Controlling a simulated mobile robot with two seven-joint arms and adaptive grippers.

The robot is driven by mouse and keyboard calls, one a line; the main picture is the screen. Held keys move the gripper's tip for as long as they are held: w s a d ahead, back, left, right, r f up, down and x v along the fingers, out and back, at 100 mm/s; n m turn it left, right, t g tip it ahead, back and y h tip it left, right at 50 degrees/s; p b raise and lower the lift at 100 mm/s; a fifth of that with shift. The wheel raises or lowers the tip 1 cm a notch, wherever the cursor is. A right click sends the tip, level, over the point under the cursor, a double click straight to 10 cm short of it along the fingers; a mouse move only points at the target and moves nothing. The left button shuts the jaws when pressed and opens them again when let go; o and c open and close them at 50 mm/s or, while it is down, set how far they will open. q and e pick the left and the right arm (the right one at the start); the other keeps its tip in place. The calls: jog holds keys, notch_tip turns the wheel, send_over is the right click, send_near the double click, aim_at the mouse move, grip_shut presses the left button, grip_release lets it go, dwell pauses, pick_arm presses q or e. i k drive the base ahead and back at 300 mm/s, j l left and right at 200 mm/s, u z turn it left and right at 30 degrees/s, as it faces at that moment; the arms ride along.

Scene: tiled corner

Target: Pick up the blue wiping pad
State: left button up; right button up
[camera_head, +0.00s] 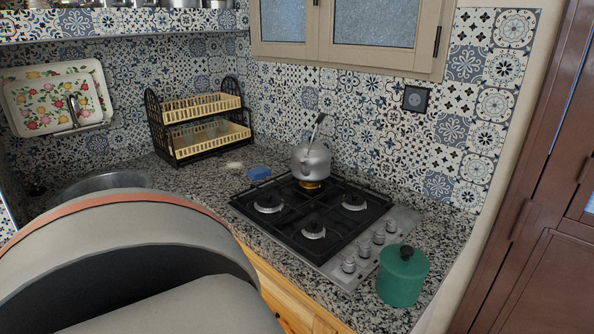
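The blue wiping pad (260,173) is a small blue block lying on the speckled stone counter. It sits just behind the far-left corner of the gas stove, to the right of the dish rack. Nothing covers it. A large grey rounded arm part of mine with a copper-coloured band fills the lower left of the head view. It hides part of the counter and the near side of the sink. Neither gripper can be seen.
The black gas stove (286,222) holds a grey kettle (311,160) at its back. A two-tier dish rack (203,151), a metal sink (100,181) and a green pot (402,278) stand around it. A small pale item (234,165) lies near the pad.

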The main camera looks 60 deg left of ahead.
aim_at(259, 173)
jog(key=u, duration=2.15)
jog(key=j+z, duration=0.1)
jog(key=z, duration=2.05)
jog(key=k+j, duration=0.3)
jog(key=j, duration=0.15)
jog(key=k+j+z, duration=0.1)
jog(key=k+j, duration=0.25)
jog(key=j, duration=0.15)
jog(key=k+j, duration=0.3)
jog(key=j, duration=0.15)
